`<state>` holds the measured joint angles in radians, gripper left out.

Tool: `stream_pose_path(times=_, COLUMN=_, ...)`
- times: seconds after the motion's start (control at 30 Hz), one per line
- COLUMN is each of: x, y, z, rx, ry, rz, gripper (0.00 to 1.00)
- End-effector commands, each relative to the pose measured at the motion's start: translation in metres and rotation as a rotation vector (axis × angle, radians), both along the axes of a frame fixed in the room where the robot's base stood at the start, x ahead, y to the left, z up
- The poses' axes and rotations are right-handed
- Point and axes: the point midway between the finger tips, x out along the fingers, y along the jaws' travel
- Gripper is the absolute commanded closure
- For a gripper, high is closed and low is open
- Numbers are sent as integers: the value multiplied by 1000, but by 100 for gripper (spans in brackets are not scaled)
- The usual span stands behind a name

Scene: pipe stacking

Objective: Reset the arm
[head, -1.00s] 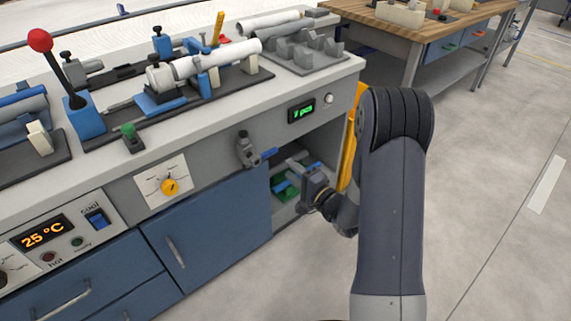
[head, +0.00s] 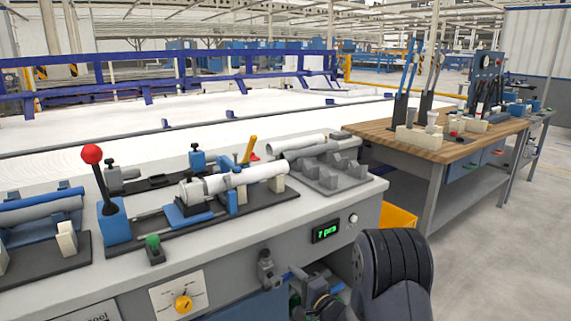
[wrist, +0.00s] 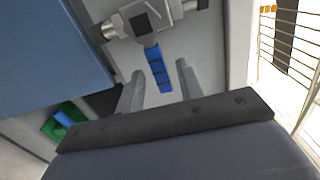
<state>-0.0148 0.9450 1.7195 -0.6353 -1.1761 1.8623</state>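In the wrist view, my gripper (wrist: 159,72) shows two grey fingers spread apart with nothing held between them. Beyond them is a valve (wrist: 140,22) with a blue handle (wrist: 158,66) on the bench front; I cannot tell whether the fingers touch it. In the head view, my arm is folded low at the bench front, near the valve (head: 265,268). The gripper's fingers are small and partly hidden there behind my dark arm link.
The workbench top (head: 345,200) holds a pipe fixture (head: 235,182), a red-knobbed lever (head: 92,155) and a grey pipe rack (head: 325,178). A yellow bin (head: 398,217) stands beside the bench. A wooden table (head: 400,138) is behind at right. Open floor lies at right.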

Motion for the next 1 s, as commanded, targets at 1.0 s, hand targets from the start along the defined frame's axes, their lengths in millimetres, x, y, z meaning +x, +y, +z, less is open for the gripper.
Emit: stream_pose_path(times=1.0, x=-25, y=-19, z=1, rx=-1, ry=3, rz=-4, gripper=65)
